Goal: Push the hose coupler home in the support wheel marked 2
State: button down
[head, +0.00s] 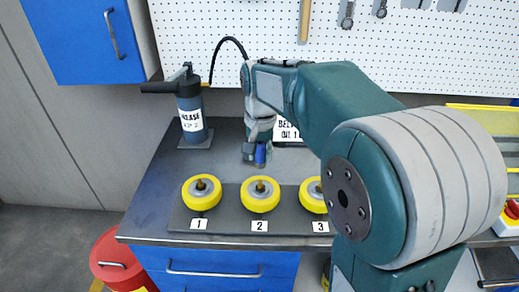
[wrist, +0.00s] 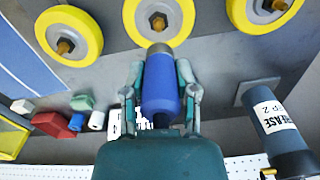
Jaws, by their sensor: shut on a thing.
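The support wheel marked 2 (head: 260,205) is yellow with a pale hub and a brass fitting at its centre. It stands on a dark plate between the other wheels, behind its label 2 (head: 259,226). My gripper (head: 256,158) is shut on the blue hose coupler (head: 261,153), behind and above this wheel. In the wrist view both fingers of my gripper (wrist: 161,92) flank the blue coupler (wrist: 160,88). Its grey end points toward wheel 2 (wrist: 131,18), overlapping the near rim in the picture. The brass fitting is uncovered, apart from the coupler.
Wheel 1 (head: 203,203) and wheel 3 (head: 313,207) flank wheel 2. A grease pump (head: 192,138) with a black hose (head: 228,39) stands at the back left. Small coloured blocks (wrist: 76,122) lie on the bench. A red bin (head: 117,262) stands on the floor.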

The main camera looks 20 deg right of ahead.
aim_at(260, 167)
jog(key=shift+f, duration=2.25)
jog(key=shift+f, duration=1.3)
jog(key=shift+c, duration=1.5)
grip_release()
notch_tip(260, 167, up, 12)
jog(key=shift+f, duration=0.1)
